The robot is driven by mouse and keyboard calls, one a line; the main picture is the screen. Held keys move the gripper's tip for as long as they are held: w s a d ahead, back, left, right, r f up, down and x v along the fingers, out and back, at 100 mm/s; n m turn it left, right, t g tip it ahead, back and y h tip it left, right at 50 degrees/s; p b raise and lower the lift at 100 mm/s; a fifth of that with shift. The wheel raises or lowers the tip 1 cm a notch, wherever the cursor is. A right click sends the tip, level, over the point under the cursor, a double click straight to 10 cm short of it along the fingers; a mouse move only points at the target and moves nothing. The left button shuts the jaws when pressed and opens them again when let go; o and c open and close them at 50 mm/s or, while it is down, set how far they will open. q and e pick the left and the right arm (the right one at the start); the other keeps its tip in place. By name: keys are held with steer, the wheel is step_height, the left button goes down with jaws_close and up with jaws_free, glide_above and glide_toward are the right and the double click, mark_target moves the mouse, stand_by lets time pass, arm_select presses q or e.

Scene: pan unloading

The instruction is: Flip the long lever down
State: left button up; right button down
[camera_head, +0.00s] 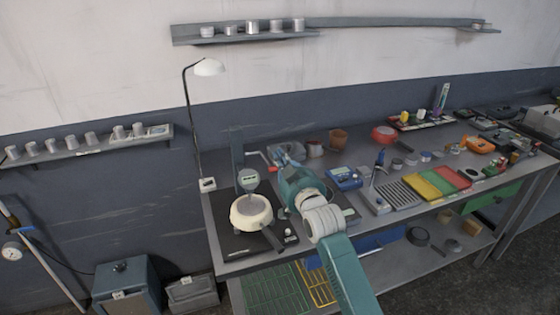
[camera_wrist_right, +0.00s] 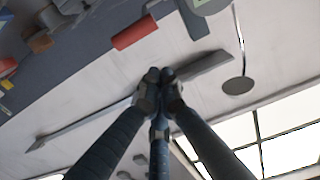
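A lever with a red handle (camera_head: 270,168) stands out from the dark upright post at the left end of the bench, left of my right gripper. The red handle also shows in the right wrist view (camera_wrist_right: 135,32), above the fingertips and apart from them in the picture. My right gripper (camera_head: 282,152) is over the bench, close beside the lever; its fingers are small in the head view. In the right wrist view its fingertips (camera_wrist_right: 160,78) meet with nothing visible between them. I cannot tell whether it touches the lever. My left gripper is not in view.
A cream round pan (camera_head: 251,212) with a dark handle sits on a black base (camera_head: 225,238) below the lever. A desk lamp (camera_head: 208,68) stands behind. The bench to the right holds a blue device (camera_head: 345,178), coloured trays (camera_head: 450,178) and small parts.

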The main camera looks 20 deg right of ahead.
steer(key=shift+w+f, duration=0.15)
steer(key=shift+f, duration=1.25)
steer(key=shift+t, duration=0.7)
steer(key=f+b, duration=0.4)
steer(key=b, duration=0.1)
steer(key=shift+s+f, duration=0.15)
steer(key=shift+s, duration=0.25)
